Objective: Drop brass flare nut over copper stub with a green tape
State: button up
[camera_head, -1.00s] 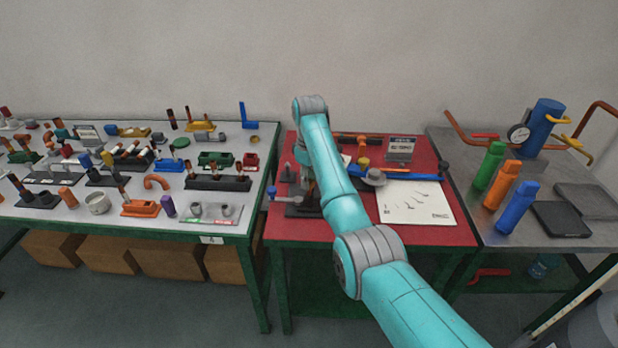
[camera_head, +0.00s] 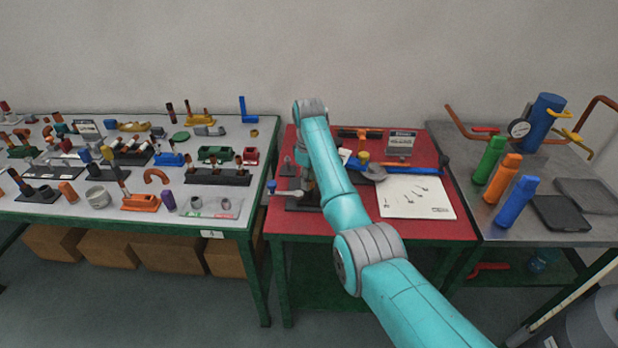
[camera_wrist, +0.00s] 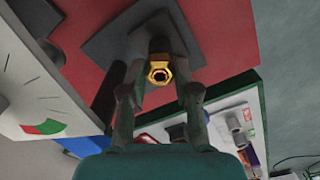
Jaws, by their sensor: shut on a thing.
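In the wrist view, my gripper (camera_wrist: 161,78) is shut on the brass flare nut (camera_wrist: 160,72), a gold ring with its open bore facing the camera. The nut is over a dark grey base plate (camera_wrist: 105,45) on the red table. The gap between nut and plate is hard to judge. In the head view, my arm hides the nut and most of my gripper, and the dark base (camera_head: 298,205) shows beside the arm. I cannot make out a copper stub with green tape in either view.
The red table (camera_head: 420,228) also holds a white sheet (camera_head: 418,197), a small sign (camera_head: 401,144) and a blue-handled tool (camera_head: 425,170). A crowded white table (camera_head: 120,207) stands left. A steel bench (camera_head: 490,228) with coloured bottles stands right.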

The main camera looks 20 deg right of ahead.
jog(key=shift+f, duration=0.2)
jog(key=o, duration=0.8)
jog(key=shift+o, duration=0.2)
jog(key=shift+r, duration=0.1)
